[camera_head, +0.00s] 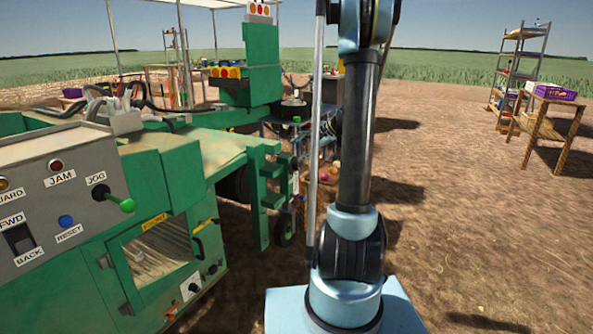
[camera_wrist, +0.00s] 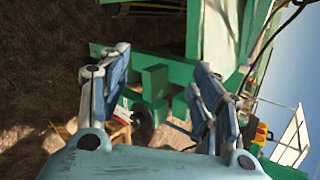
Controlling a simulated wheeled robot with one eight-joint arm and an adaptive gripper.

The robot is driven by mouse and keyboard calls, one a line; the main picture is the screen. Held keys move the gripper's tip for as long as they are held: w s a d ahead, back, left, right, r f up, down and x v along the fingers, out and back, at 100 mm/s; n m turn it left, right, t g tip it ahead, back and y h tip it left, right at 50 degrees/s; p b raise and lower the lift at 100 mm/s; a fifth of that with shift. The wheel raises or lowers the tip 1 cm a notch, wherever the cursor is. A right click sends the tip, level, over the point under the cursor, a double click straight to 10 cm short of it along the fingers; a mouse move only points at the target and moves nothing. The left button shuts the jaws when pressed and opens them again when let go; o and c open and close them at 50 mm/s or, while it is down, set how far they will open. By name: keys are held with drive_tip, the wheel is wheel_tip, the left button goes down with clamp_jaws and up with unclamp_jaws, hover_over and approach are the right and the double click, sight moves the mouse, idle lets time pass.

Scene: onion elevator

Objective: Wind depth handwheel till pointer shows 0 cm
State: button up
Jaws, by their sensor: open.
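My gripper (camera_wrist: 163,65) is open and empty in the wrist view, its two blue-grey fingers spread wide. Green machine parts (camera_wrist: 155,82) and a dark ground wheel (camera_wrist: 143,120) show behind and between the fingers, apart from them. The green machine (camera_head: 130,185) fills the left of the head view. Its rear end has stepped green plates (camera_head: 268,185) and a small pale strip (camera_head: 296,183) by a ground wheel (camera_head: 287,225). I cannot make out the depth handwheel or pointer surely. My gripper is outside the head view, and my arm hides part of the rear.
A grey control panel (camera_head: 60,190) with a green-knobbed JOG lever (camera_head: 119,201) is near left. A metal shelf (camera_head: 519,70) and a wooden table (camera_head: 545,110) with a purple crate (camera_head: 551,92) stand far right. Bare dirt on the right is open.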

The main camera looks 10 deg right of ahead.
drive_tip(key=w+d+f+m+t+y, duration=0.15)
drive_tip(key=w+d+f, duration=0.25)
drive_tip(key=w, duration=0.4)
drive_tip(key=m+t+y, duration=0.4)
drive_tip(key=m, duration=0.2)
approach(300, 167)
drive_tip(key=x, duration=1.1)
drive_tip(key=shift+a+r, duration=0.2)
drive_tip(key=shift+a, duration=0.2)
drive_tip(key=c, duration=1.1)
